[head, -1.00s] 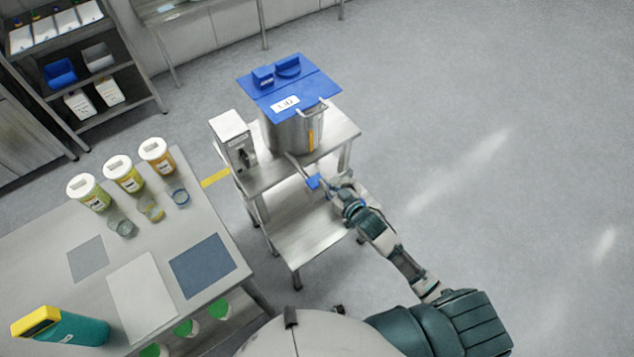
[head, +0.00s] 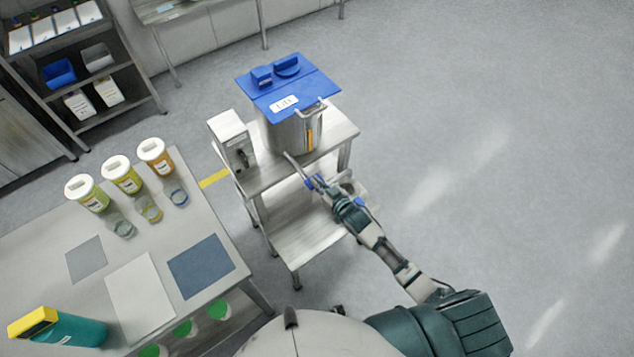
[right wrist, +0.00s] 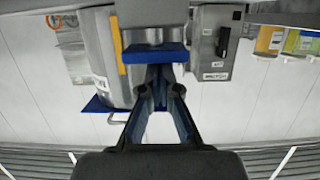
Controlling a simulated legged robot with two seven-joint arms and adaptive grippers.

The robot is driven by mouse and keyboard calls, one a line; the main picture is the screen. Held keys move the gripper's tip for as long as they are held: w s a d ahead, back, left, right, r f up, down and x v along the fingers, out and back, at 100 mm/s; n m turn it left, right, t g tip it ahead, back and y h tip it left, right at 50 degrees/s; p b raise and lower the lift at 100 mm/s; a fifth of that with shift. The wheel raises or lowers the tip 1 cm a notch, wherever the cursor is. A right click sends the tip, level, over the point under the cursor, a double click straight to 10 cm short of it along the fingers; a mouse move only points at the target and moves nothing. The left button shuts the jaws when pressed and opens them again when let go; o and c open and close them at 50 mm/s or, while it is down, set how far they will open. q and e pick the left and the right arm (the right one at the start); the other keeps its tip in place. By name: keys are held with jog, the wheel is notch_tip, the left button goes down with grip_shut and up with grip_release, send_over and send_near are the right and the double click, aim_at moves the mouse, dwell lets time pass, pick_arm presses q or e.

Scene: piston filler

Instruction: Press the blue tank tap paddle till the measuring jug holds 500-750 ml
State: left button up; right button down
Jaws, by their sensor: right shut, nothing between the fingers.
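The steel tank (head: 285,135) with its blue lid (head: 288,85) stands on the steel stand. Its tap pipe reaches toward the stand's front edge. In the right wrist view, which looks upside down, the blue paddle (right wrist: 155,54) lies right at the tips of my right gripper (right wrist: 160,72). In the head view my right gripper (head: 322,187) is at the tap end and partly covers the paddle. Its fingers are shut and empty; whether they touch the paddle I cannot tell. I cannot make out the measuring jug or its level. My left gripper is out of view.
A grey control box (head: 232,140) stands on the stand (head: 270,178) left of the tank. The table (head: 215,215) at left holds lidded jars (head: 122,175), small glasses, mats and a teal-and-yellow bottle (head: 62,325). Open floor (head: 500,130) lies to the right.

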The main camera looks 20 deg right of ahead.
jog(key=shift+s+d+f, duration=0.1)
jog(key=shift+d+f, duration=0.1)
jog(key=shift+f, duration=0.3)
jog(key=shift+s+d+f, duration=0.1)
jog(key=shift+d+f, duration=0.05)
jog(key=shift+f, duration=0.35)
